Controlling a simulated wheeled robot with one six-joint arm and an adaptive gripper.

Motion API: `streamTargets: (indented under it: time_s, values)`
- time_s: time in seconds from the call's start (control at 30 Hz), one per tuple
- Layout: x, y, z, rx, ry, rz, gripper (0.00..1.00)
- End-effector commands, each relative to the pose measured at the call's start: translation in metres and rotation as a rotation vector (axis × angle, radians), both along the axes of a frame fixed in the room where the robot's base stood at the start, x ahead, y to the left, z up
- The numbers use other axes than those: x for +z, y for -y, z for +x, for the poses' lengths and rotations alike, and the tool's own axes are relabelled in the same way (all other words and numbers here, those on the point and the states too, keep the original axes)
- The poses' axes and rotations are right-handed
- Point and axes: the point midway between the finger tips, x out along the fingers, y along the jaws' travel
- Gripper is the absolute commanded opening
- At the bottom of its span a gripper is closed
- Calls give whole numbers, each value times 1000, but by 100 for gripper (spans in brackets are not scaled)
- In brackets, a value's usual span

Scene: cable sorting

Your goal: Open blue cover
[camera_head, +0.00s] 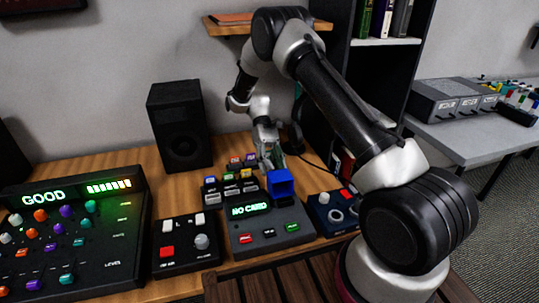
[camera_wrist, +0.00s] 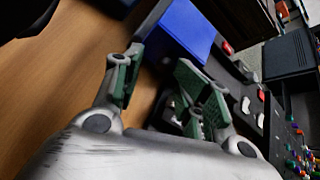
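The blue cover (camera_head: 280,183) is a boxy blue piece at the back right corner of a grey panel (camera_head: 262,238) with a green "NO CARD" display. It looks raised above the panel; its hinge is not clear. My gripper (camera_head: 268,162) is just behind and left of the cover, pointing down. In the wrist view the blue cover (camera_wrist: 182,32) lies just beyond the fingertips. My gripper (camera_wrist: 158,68) has its two green-padded fingers apart there, with nothing seen held between them. I cannot tell whether a finger touches the cover.
A black speaker (camera_head: 180,126) stands behind left. A "GOOD" panel (camera_head: 75,240) is at far left, with a small black control box (camera_head: 187,243) beside it. A blue control box (camera_head: 335,212) sits right of the grey panel. A wooden shelf (camera_head: 225,26) is above my gripper.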

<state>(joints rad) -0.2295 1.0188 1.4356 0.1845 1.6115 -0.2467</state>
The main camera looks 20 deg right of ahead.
Motion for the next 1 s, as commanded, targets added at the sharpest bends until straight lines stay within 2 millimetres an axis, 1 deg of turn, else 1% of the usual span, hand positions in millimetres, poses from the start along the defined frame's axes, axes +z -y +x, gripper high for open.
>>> streamTargets:
  time_s: [0.3,0.4,0.5,0.67,1.0]
  values:
    - [40,-1,56,-2,4,2,40]
    - [51,-2,71,-1,2,2,40]
    - [59,-2,80,-1,1,2,40]
    - [64,-2,87,0,0,1,40]
    - [65,-2,87,0,0,1,40]
